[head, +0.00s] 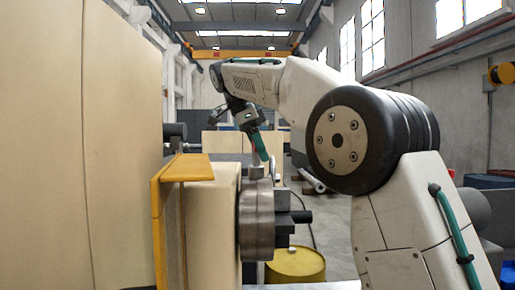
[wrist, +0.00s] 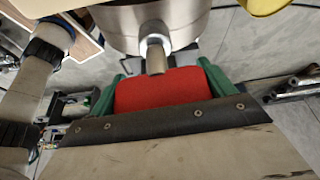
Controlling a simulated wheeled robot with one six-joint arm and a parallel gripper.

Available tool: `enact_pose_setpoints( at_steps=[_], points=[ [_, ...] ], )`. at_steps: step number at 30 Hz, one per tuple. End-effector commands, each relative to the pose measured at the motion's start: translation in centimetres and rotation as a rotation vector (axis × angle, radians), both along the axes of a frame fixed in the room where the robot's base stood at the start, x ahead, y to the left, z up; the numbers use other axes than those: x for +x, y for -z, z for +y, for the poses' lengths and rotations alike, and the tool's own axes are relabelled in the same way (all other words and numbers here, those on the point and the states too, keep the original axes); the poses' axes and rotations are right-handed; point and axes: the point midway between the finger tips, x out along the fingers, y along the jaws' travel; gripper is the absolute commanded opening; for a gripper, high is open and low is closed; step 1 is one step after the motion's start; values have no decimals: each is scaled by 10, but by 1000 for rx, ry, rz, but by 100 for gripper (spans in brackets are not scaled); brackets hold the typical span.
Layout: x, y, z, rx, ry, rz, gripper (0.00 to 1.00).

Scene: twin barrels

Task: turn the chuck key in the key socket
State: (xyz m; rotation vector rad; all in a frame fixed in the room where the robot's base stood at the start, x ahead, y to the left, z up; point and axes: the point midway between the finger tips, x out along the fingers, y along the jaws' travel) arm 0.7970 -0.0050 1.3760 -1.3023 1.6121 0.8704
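The steel chuck (head: 257,225) is mounted at the right side of a cream machine housing; its rim shows at the top of the wrist view (wrist: 117,25). A short light collar, the key socket (head: 255,171), stands on top of it. My gripper (head: 262,150) points down just above the socket. In the wrist view its green fingers (wrist: 162,72) lie against both sides of a red handle, the chuck key's (wrist: 160,90). The key's grey shaft (wrist: 156,64) lines up with the socket and appears to enter it; how deep, I cannot tell. My fingers hide the key in the head view.
A yellow bracket (head: 183,168) and tall cream panels (head: 80,145) stand left of the chuck. Dark jaws (head: 290,218) stick out on its right. A yellow drum (head: 295,268) stands on the floor beyond.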

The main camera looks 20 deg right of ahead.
Motion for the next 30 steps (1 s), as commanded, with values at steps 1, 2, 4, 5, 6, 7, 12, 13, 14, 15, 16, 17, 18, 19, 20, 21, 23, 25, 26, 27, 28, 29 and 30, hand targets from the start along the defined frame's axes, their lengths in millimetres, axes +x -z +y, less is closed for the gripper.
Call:
enact_pose_setpoints(
  at_steps=[1,2,4,5,6,7,12,13,14,15,16,17,18,19,20,21,23,25,26,27,28,29,30],
  points=[
    [0,0,0,1,-1,0,93],
    [0,0,0,0,-2,1,100],
    [0,0,0,0,-2,1,100],
    [0,0,0,0,-2,1,100],
    [0,0,0,0,-2,1,100],
    [0,0,0,0,-2,1,100],
    [0,0,0,1,-37,0,100],
    [0,-1,0,1,-56,-1,100],
    [0,-1,0,1,-77,-2,100],
    [0,-1,0,0,-115,-1,100],
    [0,-1,-1,0,-150,-1,100],
    [0,-1,-1,0,-186,-1,100],
    [0,-1,-1,0,-241,-1,100],
    [1,-1,-1,1,-285,-2,100],
    [1,-1,-1,0,-332,-1,100],
    [1,-1,-1,0,-393,-2,100],
    [2,-1,-1,0,-483,-1,100],
    [3,-1,0,0,-587,-1,100],
    [3,-1,0,0,-632,-2,100],
    [3,-1,0,0,-689,-2,100],
    [4,-1,0,0,-732,-2,100],
    [4,-1,0,1,-776,-2,100],
    [4,0,0,0,-832,-2,100]
  ],
)
